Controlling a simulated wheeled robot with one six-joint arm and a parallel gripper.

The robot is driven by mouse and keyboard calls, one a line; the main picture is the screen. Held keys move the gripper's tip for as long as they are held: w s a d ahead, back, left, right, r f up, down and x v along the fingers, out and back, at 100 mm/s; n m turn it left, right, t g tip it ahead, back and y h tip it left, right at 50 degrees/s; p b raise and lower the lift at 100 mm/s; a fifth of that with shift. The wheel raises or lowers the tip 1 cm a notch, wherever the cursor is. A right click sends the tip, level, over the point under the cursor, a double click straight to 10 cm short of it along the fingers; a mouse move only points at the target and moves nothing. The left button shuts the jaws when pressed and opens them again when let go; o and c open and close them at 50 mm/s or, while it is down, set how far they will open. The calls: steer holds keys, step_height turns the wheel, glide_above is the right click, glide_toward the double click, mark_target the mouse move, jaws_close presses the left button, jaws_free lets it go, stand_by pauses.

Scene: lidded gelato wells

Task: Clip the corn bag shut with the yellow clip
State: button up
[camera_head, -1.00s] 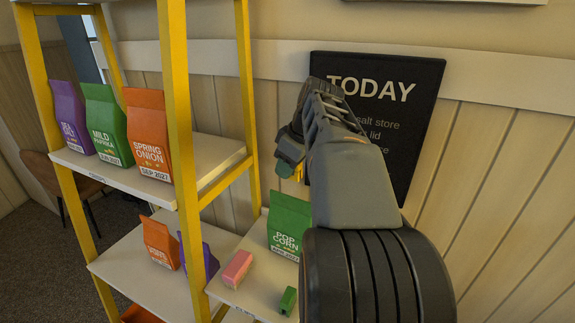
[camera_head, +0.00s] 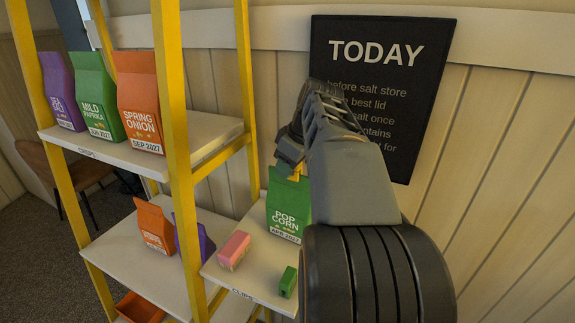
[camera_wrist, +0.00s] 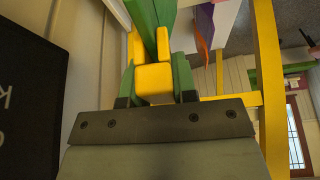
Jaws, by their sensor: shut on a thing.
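The green pop corn bag (camera_head: 289,212) stands upright on the lower right shelf in the head view. My gripper (camera_head: 291,163) is at its top edge, partly hidden by my arm. In the wrist view my gripper (camera_wrist: 154,88) is shut on the yellow clip (camera_wrist: 153,78), which sits between its green-sided fingers. The clip's two prongs lie on either side of the green bag top (camera_wrist: 149,22), which shows between them. I cannot tell whether the prongs press on the bag.
Other bags, including the orange spring onion bag (camera_head: 139,103), stand on shelves to the left. A yellow post (camera_head: 176,150) and a black sign (camera_head: 376,90) are near.

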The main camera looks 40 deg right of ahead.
steer(key=shift+f+b, duration=0.6)
steer(key=shift+f, duration=0.05)
stand_by(0.4)
steer(key=o, duration=1)
steer(key=p+v, duration=0.1)
steer(key=v, duration=1.3)
steer(key=shift+f, duration=0.1)
